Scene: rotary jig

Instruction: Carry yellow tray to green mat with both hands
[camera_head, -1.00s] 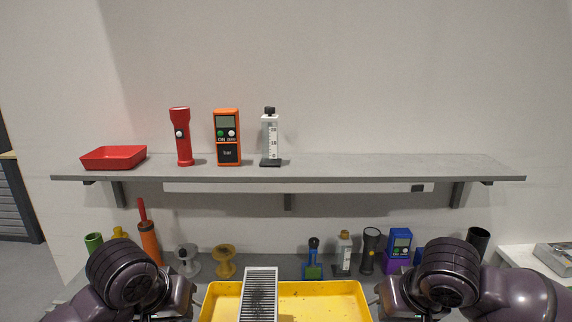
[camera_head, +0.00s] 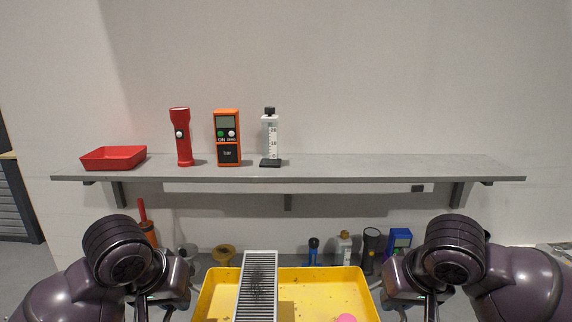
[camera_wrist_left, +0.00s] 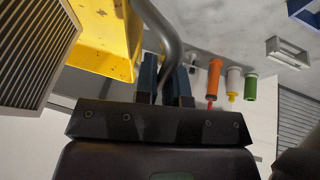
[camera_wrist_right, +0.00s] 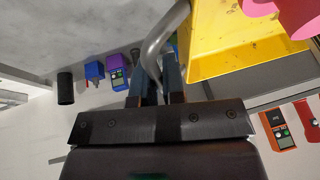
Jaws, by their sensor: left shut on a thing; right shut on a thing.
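The yellow tray (camera_head: 312,291) is at the bottom centre of the head view, its near side cut off. It also shows in the left wrist view (camera_wrist_left: 105,50) and right wrist view (camera_wrist_right: 225,55). My left gripper (camera_wrist_left: 166,80) is shut on a grey tubular handle (camera_wrist_left: 166,28) at the tray's left side. My right gripper (camera_wrist_right: 156,75) is shut on the matching handle (camera_wrist_right: 158,38) at the right side. The tray looks about level. In it are a white slatted block (camera_head: 257,290) and a pink object (camera_head: 346,318). The green mat is not in view.
A wall shelf (camera_head: 380,171) is ahead, holding a red tray (camera_head: 113,158), a red flashlight (camera_head: 180,137), an orange meter (camera_head: 227,137) and a white gauge (camera_head: 270,138). Below it, several items stand on a grey surface behind the tray, including a blue device (camera_head: 399,241).

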